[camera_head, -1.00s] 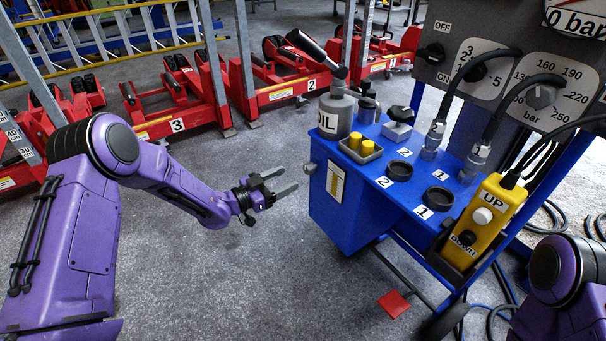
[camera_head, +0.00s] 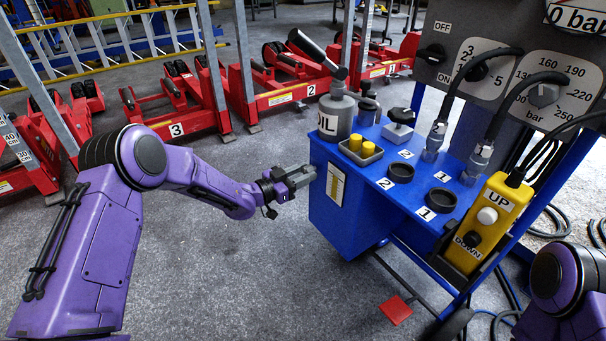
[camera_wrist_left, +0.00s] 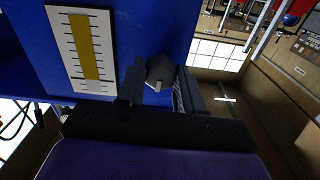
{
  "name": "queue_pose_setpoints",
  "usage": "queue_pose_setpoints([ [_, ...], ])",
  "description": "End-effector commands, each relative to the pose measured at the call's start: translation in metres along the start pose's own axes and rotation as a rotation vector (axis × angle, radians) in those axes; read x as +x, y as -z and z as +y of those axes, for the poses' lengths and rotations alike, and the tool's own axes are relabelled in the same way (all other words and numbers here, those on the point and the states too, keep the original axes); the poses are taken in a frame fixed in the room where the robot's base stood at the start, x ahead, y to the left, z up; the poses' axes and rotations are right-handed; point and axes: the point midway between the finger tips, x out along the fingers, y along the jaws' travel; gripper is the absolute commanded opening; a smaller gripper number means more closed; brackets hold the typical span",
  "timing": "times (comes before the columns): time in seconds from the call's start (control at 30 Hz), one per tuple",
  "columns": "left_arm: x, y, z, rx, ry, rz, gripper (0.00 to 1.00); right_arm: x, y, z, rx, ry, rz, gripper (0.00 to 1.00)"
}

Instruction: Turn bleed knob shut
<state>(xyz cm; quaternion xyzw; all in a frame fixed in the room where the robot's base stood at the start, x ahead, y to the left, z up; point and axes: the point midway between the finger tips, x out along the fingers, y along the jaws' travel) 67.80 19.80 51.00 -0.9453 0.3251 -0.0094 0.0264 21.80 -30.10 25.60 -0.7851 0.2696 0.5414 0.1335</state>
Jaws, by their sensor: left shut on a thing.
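The bleed knob (camera_wrist_left: 160,72) is a small dark grey round knob on the side of the blue cabinet (camera_head: 335,225), beside the level gauge. In the left wrist view it sits between the two fingers of my left gripper (camera_wrist_left: 158,90). In the head view my left gripper (camera_head: 301,177) is at the cabinet's left side, shut on the knob, and its fingers hide most of it. My right gripper is out of view; only part of my right arm shows at the lower right.
A level gauge with a yellow column (camera_wrist_left: 86,48) is beside the knob. On the cabinet top stand an oil can (camera_head: 336,112), yellow caps in a tray (camera_head: 361,150), and a yellow UP/DOWN pendant (camera_head: 487,215). Red jacks (camera_head: 185,118) stand behind. Floor left of the cabinet is clear.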

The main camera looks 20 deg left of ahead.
Motion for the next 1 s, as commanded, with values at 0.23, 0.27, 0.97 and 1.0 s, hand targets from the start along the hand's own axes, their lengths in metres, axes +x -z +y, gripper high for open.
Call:
queue_pose_setpoints([
  [0.23,-0.001,0.000,0.000,-0.073,0.001,-0.001,0.06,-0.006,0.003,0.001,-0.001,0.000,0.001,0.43],
  [0.27,-0.001,0.000,0.000,-0.073,0.001,-0.001,0.06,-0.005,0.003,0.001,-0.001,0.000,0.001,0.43],
  [0.97,-0.050,0.004,-0.001,-0.076,0.004,-0.002,0.62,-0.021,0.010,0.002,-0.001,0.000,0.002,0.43],
  [1.0,-0.060,0.004,-0.001,-0.075,0.003,-0.001,0.62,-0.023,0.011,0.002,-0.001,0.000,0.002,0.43],
])
